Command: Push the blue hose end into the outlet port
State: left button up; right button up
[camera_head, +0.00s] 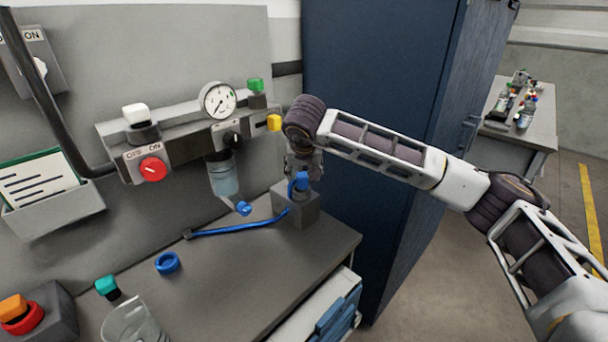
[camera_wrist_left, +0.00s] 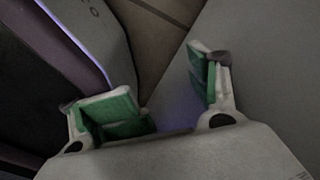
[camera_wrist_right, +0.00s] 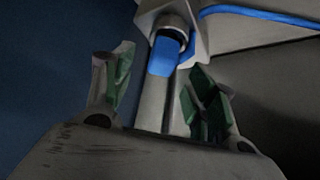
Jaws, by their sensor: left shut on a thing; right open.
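The blue hose (camera_head: 240,226) lies across the bench and runs to a grey block (camera_head: 306,208). A blue hose end (camera_head: 301,181) stands up from a round ring on that block; it also shows in the right wrist view (camera_wrist_right: 164,55). My right gripper (camera_head: 302,172) is open over the block, pointing down, with the hose end ahead of the gap between its fingers. My left gripper (camera_wrist_left: 168,95) shows only in its wrist view; its fingers stand apart and I cannot make out a held thing. A yellow fitting (camera_head: 274,122) sits at the unit's right end; I cannot tell if it is the outlet port.
The wall unit carries a gauge (camera_head: 218,100), a red knob (camera_head: 152,169) and a clear bowl (camera_head: 223,180). A blue ring (camera_head: 168,263) and a clear beaker (camera_head: 134,323) are on the bench. A tall blue cabinet (camera_head: 372,75) stands close behind my right arm.

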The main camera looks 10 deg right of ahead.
aim_at(303, 176)
jog(key=shift+v, duration=1.05)
jog(key=shift+s, duration=0.1)
jog(key=shift+f, duration=0.15)
jog(key=shift+x, duration=3.85)
jog(key=shift+a, duration=0.1)
